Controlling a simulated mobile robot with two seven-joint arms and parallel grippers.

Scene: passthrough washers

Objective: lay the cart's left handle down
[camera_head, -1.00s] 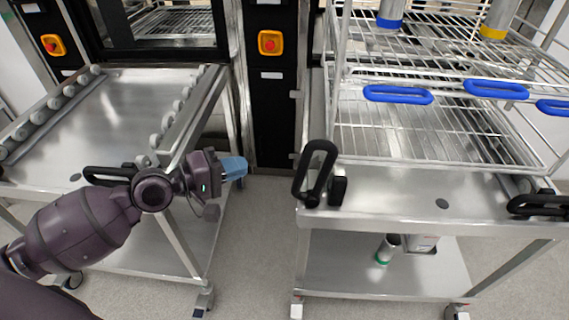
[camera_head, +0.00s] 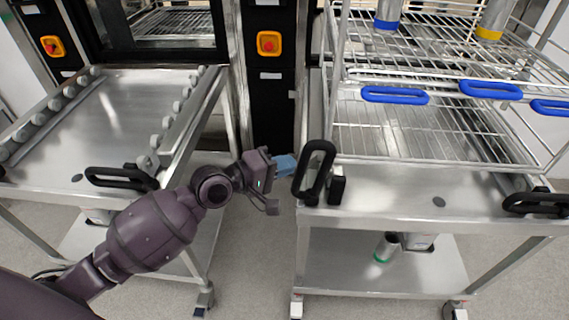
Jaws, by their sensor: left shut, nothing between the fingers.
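The right-hand cart (camera_head: 400,212) carries a wire rack. Its left handle (camera_head: 314,172) is a black loop standing up, tilted, at the cart's front left corner. Its right handle (camera_head: 535,203) lies flat at the right corner. My left gripper (camera_head: 287,166) has pale blue fingers, shut and empty. The fingertips are right beside the left edge of the upright handle; I cannot tell whether they touch it. My right gripper is not in view.
A second cart (camera_head: 100,125) with rollers stands at the left, its black handle (camera_head: 120,178) lying flat. The wire rack (camera_head: 420,135) has blue handles. A black machine column with an orange-framed red button (camera_head: 268,43) stands behind the gap between the carts.

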